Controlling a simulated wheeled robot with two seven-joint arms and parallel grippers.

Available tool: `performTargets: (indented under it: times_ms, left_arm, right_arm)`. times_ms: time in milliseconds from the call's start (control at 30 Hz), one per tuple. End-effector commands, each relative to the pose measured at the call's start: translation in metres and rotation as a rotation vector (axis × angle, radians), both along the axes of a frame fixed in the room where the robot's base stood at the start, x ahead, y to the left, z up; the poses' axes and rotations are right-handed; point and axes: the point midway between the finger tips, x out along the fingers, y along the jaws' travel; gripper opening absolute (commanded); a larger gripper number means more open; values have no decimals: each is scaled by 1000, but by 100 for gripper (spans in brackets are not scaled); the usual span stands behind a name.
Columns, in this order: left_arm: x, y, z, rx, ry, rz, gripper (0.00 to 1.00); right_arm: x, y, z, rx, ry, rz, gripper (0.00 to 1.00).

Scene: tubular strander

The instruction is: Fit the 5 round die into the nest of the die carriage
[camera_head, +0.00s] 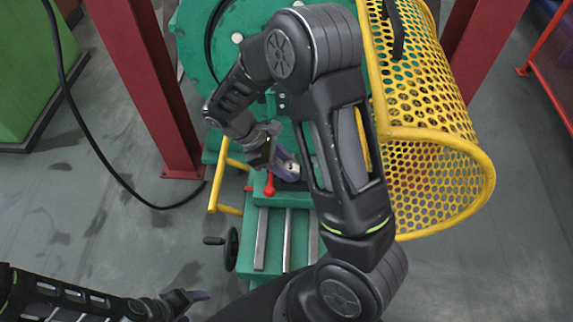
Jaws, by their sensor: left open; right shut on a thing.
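My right gripper (284,163) is at the green die carriage (292,197), in front of the large green machine disc. It is shut on a small pale metallic piece (291,169), which looks like the round die. The fingers hide much of it, and any number on it is too small to read. The nest is hidden behind my gripper and forearm, so I cannot tell whether the die touches it. A red-knobbed lever (269,185) stands just below the gripper. My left gripper (196,296) is open and empty at the lower left, well away from the carriage.
A yellow perforated guard (430,140) stands close to the right of my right arm. A yellow rail (222,180), a black handwheel (231,248) and a red post (150,85) are on the left. A black cable lies on the floor.

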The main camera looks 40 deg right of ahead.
Motion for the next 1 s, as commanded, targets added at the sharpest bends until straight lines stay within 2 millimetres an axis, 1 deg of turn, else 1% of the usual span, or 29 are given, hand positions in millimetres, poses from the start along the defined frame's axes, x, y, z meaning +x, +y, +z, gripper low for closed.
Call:
performTargets:
  times_ms: [100, 600, 1000]
  left_arm:
    - [0, 0, 6, 0, 0, 0, 70]
    - [0, 0, 24, 0, 0, 0, 70]
    - [0, 0, 26, 0, 0, 0, 70]
  right_arm:
    - [0, 0, 8, -1, -1, 1, 0]
    - [0, 0, 28, -1, -1, 1, 0]
    - [0, 0, 30, -1, 0, 1, 0]
